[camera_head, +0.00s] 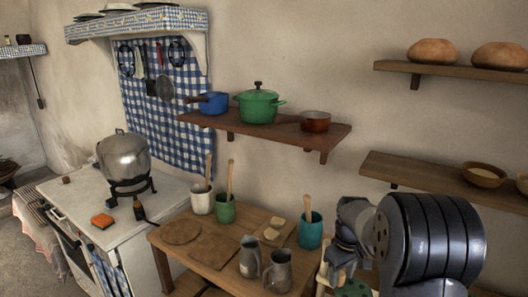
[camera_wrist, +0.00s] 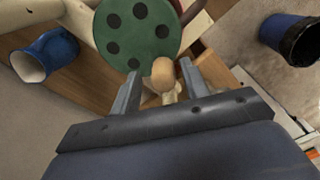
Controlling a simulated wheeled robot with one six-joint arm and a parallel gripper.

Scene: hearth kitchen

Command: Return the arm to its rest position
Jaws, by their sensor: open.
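My arm shows at the lower right of the head view, with my gripper (camera_head: 342,262) pointing down beside the wooden table's right end. In the wrist view my gripper (camera_wrist: 157,80) is open, its two grey fingers apart. A tan, round-topped piece (camera_wrist: 163,70) shows between or beyond the fingertips; I cannot tell its depth. A green disc with dark spots (camera_wrist: 138,30) lies just beyond the fingers, and part of it shows under my gripper in the head view (camera_head: 352,289). Nothing is visibly gripped.
The wooden table (camera_head: 224,222) holds boards, grey jugs (camera_head: 278,272) and a teal utensil pot (camera_head: 310,231). Wall shelves (camera_head: 430,178) are above and behind my arm. The stove (camera_head: 90,205) is at left.

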